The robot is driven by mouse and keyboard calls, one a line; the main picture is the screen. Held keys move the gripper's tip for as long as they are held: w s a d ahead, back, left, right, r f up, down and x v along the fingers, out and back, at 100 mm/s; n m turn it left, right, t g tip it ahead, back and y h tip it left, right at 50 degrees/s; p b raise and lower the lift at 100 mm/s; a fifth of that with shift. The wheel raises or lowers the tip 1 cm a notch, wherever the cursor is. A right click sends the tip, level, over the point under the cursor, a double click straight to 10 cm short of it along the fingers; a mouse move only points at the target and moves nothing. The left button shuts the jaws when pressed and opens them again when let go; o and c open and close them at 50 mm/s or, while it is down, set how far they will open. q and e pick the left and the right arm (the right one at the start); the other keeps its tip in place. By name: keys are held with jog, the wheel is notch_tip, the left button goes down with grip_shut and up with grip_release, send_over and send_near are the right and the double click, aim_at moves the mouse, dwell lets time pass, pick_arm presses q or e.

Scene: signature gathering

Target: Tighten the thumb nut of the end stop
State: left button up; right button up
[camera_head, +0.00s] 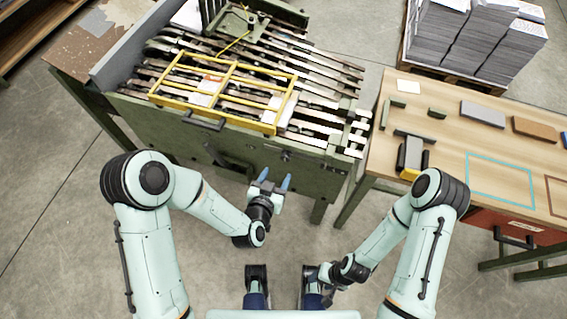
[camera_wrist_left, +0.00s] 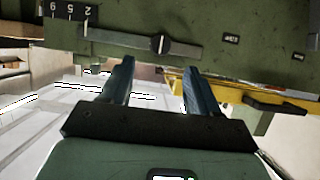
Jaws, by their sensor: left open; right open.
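The green machine (camera_head: 235,150) has a front panel with a dark slotted bar and a knob (camera_head: 286,155). In the left wrist view the knob (camera_wrist_left: 160,43) is round and sits on the dark bar (camera_wrist_left: 125,38), next to a number scale (camera_wrist_left: 68,12). I cannot tell for sure that this knob is the end stop's thumb nut. My left gripper (camera_head: 275,178) is open and empty in front of the panel, below the knob. Its two fingers (camera_wrist_left: 157,70) stand apart, short of the bar. My right gripper (camera_head: 328,284) is low near my base, empty and away from the machine.
A yellow guard frame (camera_head: 222,92) lies over the machine's slatted top. A handle (camera_head: 203,124) sticks out at its front edge. A wooden table (camera_head: 450,150) with small parts stands at the right. Paper stacks (camera_head: 475,35) stand behind it. Open floor lies in front.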

aim_at(285, 159)
pick_arm(q)
jog(key=x, duration=0.9)
jog(key=shift+a, duration=0.1)
jog(key=c, duration=1)
